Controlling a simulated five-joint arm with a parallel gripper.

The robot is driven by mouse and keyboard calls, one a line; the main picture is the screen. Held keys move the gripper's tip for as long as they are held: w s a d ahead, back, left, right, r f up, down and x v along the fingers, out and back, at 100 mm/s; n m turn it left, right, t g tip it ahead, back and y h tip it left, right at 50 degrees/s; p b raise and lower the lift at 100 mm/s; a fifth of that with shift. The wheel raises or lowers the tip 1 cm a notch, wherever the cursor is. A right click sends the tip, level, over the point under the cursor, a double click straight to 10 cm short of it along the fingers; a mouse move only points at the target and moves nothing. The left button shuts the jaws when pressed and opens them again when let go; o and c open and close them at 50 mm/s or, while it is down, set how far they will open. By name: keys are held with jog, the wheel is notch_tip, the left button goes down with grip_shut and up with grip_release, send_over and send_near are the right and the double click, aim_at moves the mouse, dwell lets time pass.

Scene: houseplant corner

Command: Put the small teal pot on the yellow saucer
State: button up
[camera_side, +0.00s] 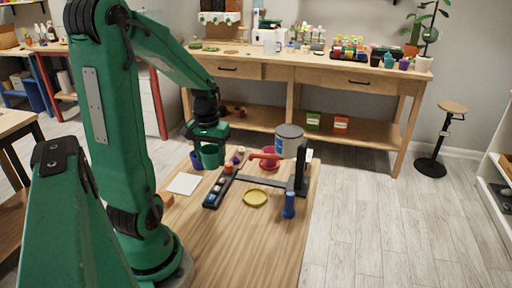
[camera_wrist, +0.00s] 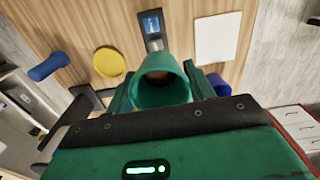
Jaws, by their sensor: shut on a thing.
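The small teal pot (camera_side: 212,157) is at the far left part of the wooden table, under my gripper (camera_side: 209,143). In the wrist view the teal pot (camera_wrist: 161,92) sits between my two green fingers, its open mouth facing the camera. My gripper (camera_wrist: 160,82) is shut on it. I cannot tell whether the pot's base touches the table. The yellow saucer (camera_side: 256,198) lies flat and empty near the table's middle, to the right of and nearer than the pot. It also shows at upper left in the wrist view (camera_wrist: 108,62).
A dark blue pot (camera_side: 196,160) stands just left of the teal pot. A blue cylinder (camera_side: 289,206), red pot (camera_side: 270,163), grey can (camera_side: 289,139) and white tile (camera_side: 184,184) stand around. The near table is clear.

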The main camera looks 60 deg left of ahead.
jog(key=shift+w+d, duration=0.45)
jog(key=shift+d, duration=0.05)
jog(key=w+d, duration=0.4)
jog(key=d, duration=0.5)
jog(key=w+d, duration=0.3)
jog(key=d, duration=0.5)
jog(key=shift+w+d, duration=0.35)
jog(key=shift+d, duration=0.05)
send_over(255, 198)
notch_tip(255, 198, down, 7)
jog(key=shift+r, duration=0.1)
jog(key=shift+f, duration=2.05)
jog(key=shift+f, duration=0.15)
